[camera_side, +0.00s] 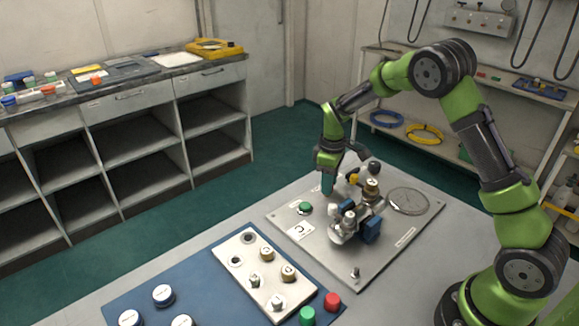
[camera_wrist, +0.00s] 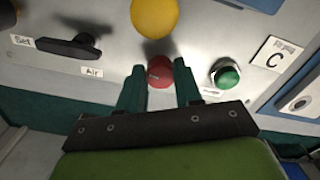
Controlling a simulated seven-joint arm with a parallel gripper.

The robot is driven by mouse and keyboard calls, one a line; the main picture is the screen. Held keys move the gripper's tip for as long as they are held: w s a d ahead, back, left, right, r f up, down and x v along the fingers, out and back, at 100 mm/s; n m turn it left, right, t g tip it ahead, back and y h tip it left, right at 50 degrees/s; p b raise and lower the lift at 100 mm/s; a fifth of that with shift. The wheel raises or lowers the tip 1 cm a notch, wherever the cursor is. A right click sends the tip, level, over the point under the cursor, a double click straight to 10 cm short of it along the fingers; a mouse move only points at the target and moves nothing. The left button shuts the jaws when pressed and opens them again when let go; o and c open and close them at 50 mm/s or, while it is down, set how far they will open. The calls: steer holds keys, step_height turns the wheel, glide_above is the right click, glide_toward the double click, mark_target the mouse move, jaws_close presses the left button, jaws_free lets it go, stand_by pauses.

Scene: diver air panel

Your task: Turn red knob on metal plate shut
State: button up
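The red knob (camera_wrist: 159,72) shows in the wrist view on the metal plate (camera_wrist: 115,52). It lies between my two fingertips. My gripper (camera_wrist: 159,78) is open, with a finger on each side of the knob and a narrow gap visible at both sides. In the side view my gripper (camera_side: 328,186) points down over the far left part of the metal plate (camera_side: 395,245). The red knob is not visible there, and I cannot tell the fingertips' exact height above the plate.
A green button (camera_wrist: 226,74) sits right of the red knob, and a yellow knob (camera_wrist: 155,17) sits just beyond it. A black handle (camera_wrist: 68,46) is at left. Brass fittings with a blue block (camera_side: 370,228) stand mid-plate. A blue panel (camera_side: 190,275) lies in front.

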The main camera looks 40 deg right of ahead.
steer(key=shift+c, duration=1.2)
steer(key=shift+m, duration=0.3)
steer(key=m, duration=0.3)
steer(key=shift+m, duration=0.3)
steer(key=m, duration=0.3)
steer(key=shift+a+m, duration=0.1)
steer(key=shift+m, duration=0.2)
steer(key=m, duration=0.4)
steer(key=shift+w+a+r+m, duration=0.1)
steer(key=shift+m, duration=2.1)
steer(key=o, duration=1)
